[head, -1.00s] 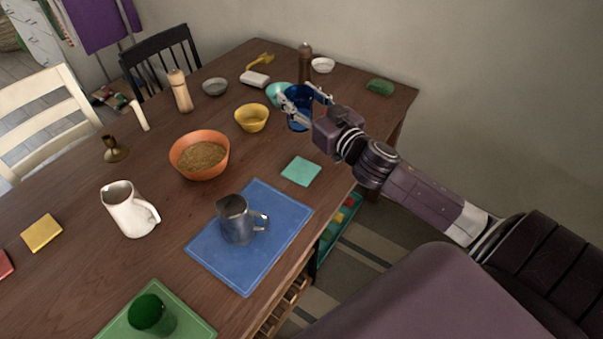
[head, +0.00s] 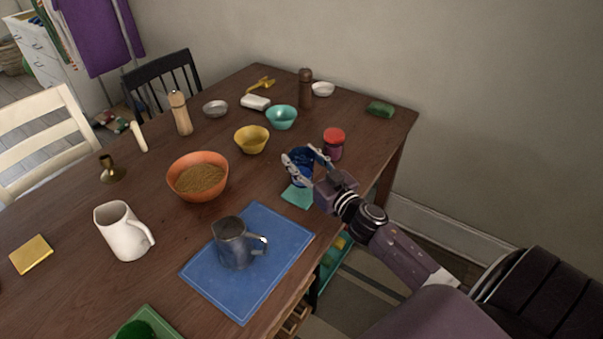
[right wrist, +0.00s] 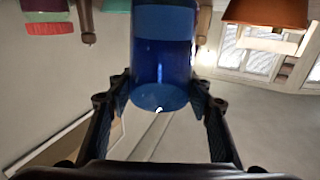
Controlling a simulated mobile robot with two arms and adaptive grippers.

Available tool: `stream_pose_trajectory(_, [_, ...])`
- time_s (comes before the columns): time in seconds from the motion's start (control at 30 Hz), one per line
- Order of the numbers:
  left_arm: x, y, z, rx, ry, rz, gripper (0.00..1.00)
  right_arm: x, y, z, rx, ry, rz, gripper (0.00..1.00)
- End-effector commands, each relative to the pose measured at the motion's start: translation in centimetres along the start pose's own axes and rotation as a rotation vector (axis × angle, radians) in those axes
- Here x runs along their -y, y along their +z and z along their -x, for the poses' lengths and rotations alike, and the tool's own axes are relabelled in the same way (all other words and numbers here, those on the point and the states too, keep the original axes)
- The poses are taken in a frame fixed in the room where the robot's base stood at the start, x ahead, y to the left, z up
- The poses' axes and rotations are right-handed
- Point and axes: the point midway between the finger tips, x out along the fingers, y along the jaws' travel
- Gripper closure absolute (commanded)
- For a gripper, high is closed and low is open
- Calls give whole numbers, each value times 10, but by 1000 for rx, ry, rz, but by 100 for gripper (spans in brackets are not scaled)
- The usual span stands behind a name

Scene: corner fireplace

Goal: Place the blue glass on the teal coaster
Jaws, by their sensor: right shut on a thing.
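My right gripper (head: 304,160) is shut on the blue glass (head: 301,172), with a finger on either side of it. The glass looks upright and overlaps the far edge of the teal coaster (head: 297,197) in the head view. I cannot tell whether its base touches the coaster or hangs just above it. In the right wrist view the glass (right wrist: 160,60) sits between both fingers. The coaster lies flat near the table's right edge, partly hidden by the glass and gripper. My left gripper is not in view.
A blue mat (head: 205,274) with a metal pitcher (head: 231,245) lies nearer. A yellow bowl (head: 252,140), teal bowl (head: 282,118) and orange bowl (head: 198,176) stand to the left and back.

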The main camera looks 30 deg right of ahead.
Motion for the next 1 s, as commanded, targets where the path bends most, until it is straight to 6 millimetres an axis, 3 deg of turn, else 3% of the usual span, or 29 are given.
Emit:
stream_pose_trajectory(0.3, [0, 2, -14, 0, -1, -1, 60, 0, 40, 0, -1, 1, -2, 85])
stream_pose_trajectory(0.73, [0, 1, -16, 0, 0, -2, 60, 0, 46, 0, -1, -1, 0, 85])
stream_pose_trajectory(0.77, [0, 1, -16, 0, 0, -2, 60, 0, 47, 0, 1, -1, 0, 52])
stream_pose_trajectory(0.9, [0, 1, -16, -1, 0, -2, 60, 0, 46, 0, 1, -1, 0, 37])
stream_pose_trajectory(1.0, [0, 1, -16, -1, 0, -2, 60, 0, 46, 0, 1, -1, 0, 36])
